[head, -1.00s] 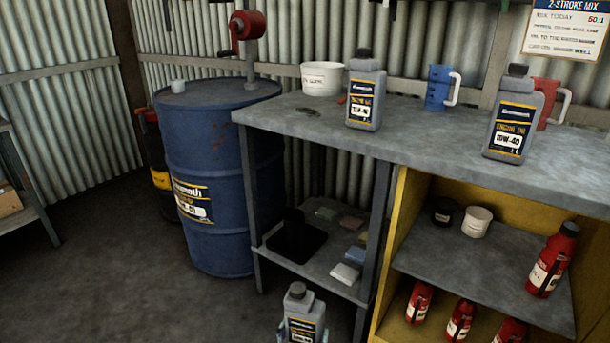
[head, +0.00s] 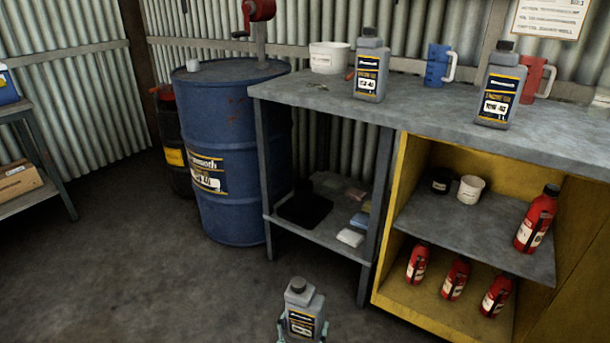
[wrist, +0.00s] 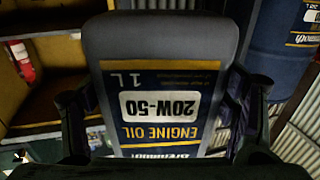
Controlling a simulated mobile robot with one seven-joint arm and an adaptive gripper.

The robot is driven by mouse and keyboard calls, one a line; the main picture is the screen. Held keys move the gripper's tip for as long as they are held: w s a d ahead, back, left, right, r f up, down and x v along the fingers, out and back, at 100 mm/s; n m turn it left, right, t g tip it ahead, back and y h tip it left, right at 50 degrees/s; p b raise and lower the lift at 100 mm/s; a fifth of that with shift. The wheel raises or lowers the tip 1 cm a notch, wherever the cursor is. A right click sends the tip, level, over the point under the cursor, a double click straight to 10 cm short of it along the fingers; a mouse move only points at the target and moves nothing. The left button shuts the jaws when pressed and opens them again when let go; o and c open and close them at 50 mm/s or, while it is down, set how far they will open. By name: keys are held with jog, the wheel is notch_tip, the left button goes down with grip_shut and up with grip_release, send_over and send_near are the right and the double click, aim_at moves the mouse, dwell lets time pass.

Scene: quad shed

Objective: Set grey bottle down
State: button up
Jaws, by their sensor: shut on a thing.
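A grey engine oil bottle (head: 301,309) with a dark cap is upright at the bottom of the head view, in front of the workbench. My gripper (head: 303,329) is shut on it, with a fingertip on each side. In the wrist view the bottle (wrist: 160,45) fills the middle, its 20W-50 label upside down, between the two dark fingers of my gripper (wrist: 160,105). The bottle's lower part is cut off in the head view. Two similar grey bottles stand on the grey workbench top (head: 430,112): one at the left (head: 370,68), one at the right (head: 500,88).
A white tub (head: 329,58), a blue jug (head: 437,66) and a red jug (head: 535,80) stand along the bench's back. Bare bench top lies between the two bottles. A blue drum (head: 225,150) stands left of the bench.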

aim_at(306, 314)
notch_tip(306, 314, down, 8)
jog(key=s+m+g+h, duration=0.1)
jog(key=h, duration=0.1)
jog(key=shift+s+m+h, duration=0.25)
jog(key=shift+m+h, duration=0.05)
jog(key=shift+r, duration=0.2)
jog(key=r+y, duration=0.1)
jog(key=r, duration=0.2)
jog(key=w+r+n+y, duration=0.1)
jog(key=r, duration=0.2)
jog(key=w+r+n+t+y, duration=0.1)
jog(key=r, duration=0.3)
jog(key=shift+w+a+y, duration=0.15)
jog(key=shift+a+y, duration=0.05)
jog(key=shift+y, duration=0.1)
jog(key=shift+d+r, duration=0.15)
jog(key=shift+r, duration=0.4)
jog(key=shift+d, duration=0.1)
